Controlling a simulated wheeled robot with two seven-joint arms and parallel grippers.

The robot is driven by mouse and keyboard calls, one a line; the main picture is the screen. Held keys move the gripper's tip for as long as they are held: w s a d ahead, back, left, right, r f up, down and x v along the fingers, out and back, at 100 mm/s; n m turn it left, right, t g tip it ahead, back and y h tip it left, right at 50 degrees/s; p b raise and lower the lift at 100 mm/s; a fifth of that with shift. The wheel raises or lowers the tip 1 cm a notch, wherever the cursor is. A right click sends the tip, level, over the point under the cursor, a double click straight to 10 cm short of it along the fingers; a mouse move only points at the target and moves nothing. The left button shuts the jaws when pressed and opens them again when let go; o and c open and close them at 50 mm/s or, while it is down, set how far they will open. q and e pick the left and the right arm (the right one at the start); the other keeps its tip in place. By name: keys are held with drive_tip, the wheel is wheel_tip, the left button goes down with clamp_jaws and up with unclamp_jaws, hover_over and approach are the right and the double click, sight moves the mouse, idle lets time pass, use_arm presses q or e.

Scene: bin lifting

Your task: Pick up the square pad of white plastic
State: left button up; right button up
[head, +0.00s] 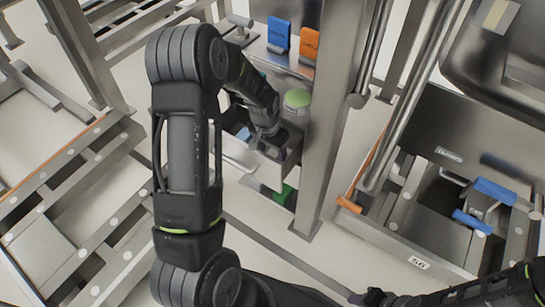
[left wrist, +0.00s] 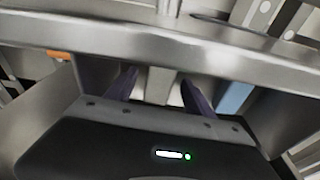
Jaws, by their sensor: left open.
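I cannot make out the square white plastic pad for certain in either view; the gripper and the shelf edge hide part of the compartment. At the bottom right of the head view a dark part of my right arm shows, and its jaw state is unclear.
A steel rail (left wrist: 170,50) crosses close in front of the left fingers. A steel post (head: 335,130) stands right of the left gripper. A green-lidded container (head: 297,101), a blue item (head: 279,35) and an orange item (head: 310,44) are nearby. A steel drawer (head: 430,215) is at right.

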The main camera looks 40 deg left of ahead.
idle(0.6)
use_arm(q)
clamp_jaws()
idle(0.5)
